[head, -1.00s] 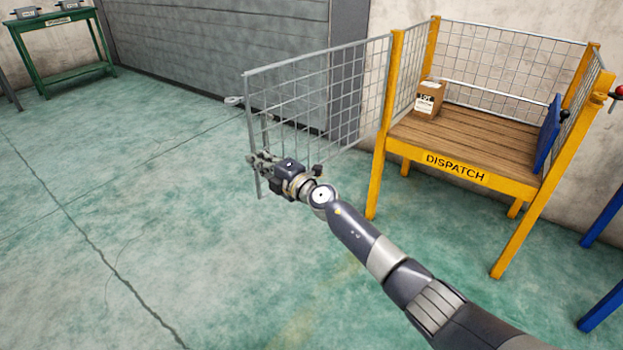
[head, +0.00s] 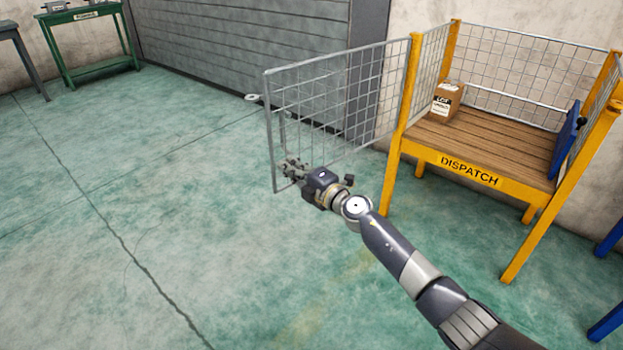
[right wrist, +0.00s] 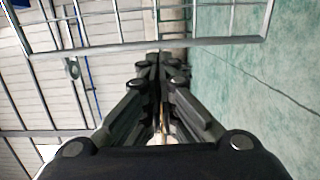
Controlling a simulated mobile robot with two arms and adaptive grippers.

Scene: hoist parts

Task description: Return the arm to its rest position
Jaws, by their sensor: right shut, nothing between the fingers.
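My right arm reaches in from the lower right of the head view. Its gripper (head: 293,170) is at the lower left part of the open wire mesh gate (head: 335,100), and the two overlap in the picture. In the right wrist view the fingers of my right gripper (right wrist: 158,62) are together with nothing between them. The bars of the mesh gate (right wrist: 150,47) cross just beyond the fingertips there; I cannot tell whether they touch. My left gripper is not in view.
The yellow dispatch stand (head: 470,173) is at the right, with a cardboard box (head: 447,101) on its wooden deck and a blue panel (head: 565,140) at its right end. A green table (head: 95,68) is at the back left. The green floor at left is clear.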

